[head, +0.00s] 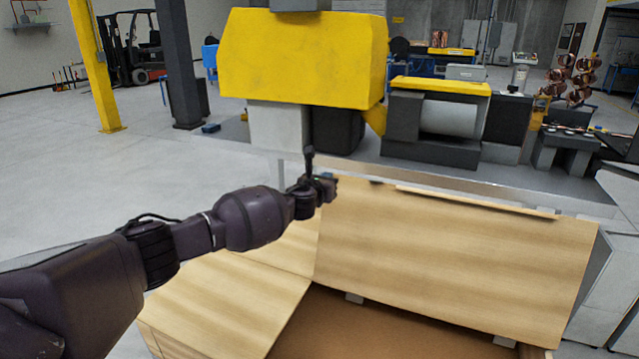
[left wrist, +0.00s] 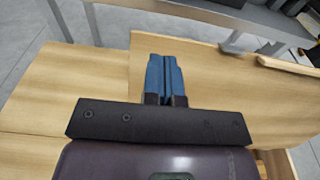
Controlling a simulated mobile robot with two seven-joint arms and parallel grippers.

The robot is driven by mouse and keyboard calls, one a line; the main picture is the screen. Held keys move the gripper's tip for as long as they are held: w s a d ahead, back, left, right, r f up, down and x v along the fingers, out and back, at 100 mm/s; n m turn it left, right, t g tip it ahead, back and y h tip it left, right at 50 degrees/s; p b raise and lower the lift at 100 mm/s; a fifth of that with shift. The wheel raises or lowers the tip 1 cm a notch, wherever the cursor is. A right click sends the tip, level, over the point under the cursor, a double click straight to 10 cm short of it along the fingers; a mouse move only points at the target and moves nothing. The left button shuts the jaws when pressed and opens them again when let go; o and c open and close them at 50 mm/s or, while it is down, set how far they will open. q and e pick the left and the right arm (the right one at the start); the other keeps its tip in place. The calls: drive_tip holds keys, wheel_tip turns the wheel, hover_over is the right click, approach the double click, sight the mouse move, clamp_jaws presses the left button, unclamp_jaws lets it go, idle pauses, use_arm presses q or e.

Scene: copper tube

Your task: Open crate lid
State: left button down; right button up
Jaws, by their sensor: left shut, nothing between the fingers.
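The wooden crate lid (head: 455,255) stands tilted up in the head view. Below it the brown crate interior (head: 370,335) shows, so the crate is at least partly open. A flat wooden part of the crate (head: 225,300) lies to the left of the opening. My left gripper (head: 331,182) is at the lid's upper left corner; its fingertips are hard to make out there. In the left wrist view its blue fingers (left wrist: 165,78) are together and empty, over or against the lid's wood (left wrist: 215,85); I cannot tell whether they touch. My right gripper is out of view.
A yellow-topped machine (head: 305,60) stands behind the crate, close above my left gripper. A grey metal rail (head: 480,183) runs behind the lid. Another machine (head: 440,110) stands farther back. The floor at the left (head: 80,180) is clear.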

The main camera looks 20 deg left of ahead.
use_arm(q)
drive_tip(key=s, duration=0.5)
drive_tip(key=shift+r, duration=0.3)
